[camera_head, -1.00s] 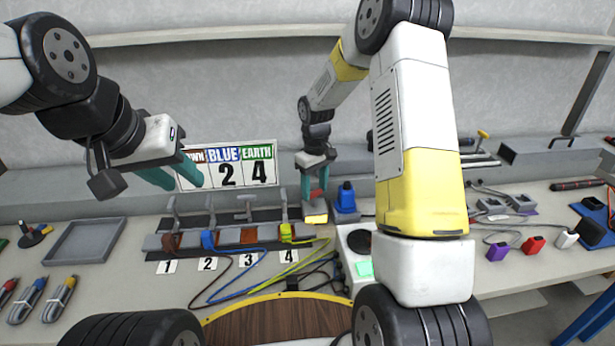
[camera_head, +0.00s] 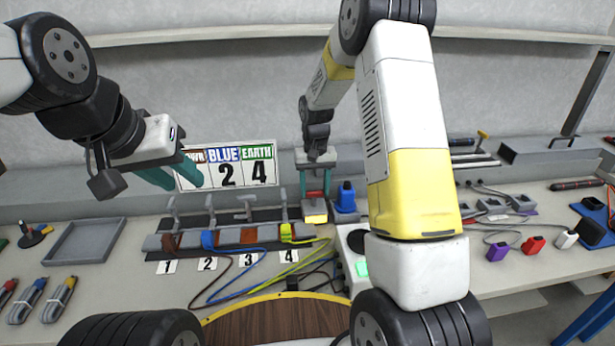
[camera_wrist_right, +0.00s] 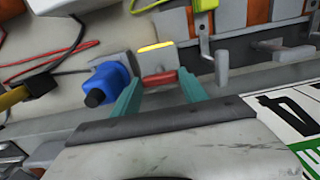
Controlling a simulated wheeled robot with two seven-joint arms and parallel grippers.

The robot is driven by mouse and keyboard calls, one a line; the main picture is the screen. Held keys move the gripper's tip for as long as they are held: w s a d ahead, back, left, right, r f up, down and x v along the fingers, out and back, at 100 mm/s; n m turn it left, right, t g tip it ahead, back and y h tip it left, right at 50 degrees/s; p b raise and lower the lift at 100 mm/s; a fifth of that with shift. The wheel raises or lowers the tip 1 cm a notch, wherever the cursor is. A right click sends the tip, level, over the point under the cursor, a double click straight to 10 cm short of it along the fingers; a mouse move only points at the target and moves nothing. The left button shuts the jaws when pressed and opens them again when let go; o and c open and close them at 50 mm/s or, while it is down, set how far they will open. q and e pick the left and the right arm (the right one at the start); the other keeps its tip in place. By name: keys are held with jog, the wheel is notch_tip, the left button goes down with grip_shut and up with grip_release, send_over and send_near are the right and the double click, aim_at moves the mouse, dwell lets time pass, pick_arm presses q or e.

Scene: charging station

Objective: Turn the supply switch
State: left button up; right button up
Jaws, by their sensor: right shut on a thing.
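The supply switch is a small grey box with a yellow front (camera_head: 316,218) and a red handle (camera_head: 315,194). It stands at the right end of the terminal row. My left gripper (camera_head: 178,178) is open and empty, in front of the number sign's left part.
A blue connector (camera_head: 346,198) stands close to the right of the switch. The terminal row (camera_head: 225,240) with grey levers and coloured wires lies to its left. A sign (camera_head: 228,166) stands behind. A grey box with a green button (camera_head: 361,268) is in front, partly behind my right arm.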

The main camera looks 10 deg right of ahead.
aim_at(315, 191)
dwell(0.4)
jog(key=o, duration=1.4)
jog(key=shift+r, duration=3.95)
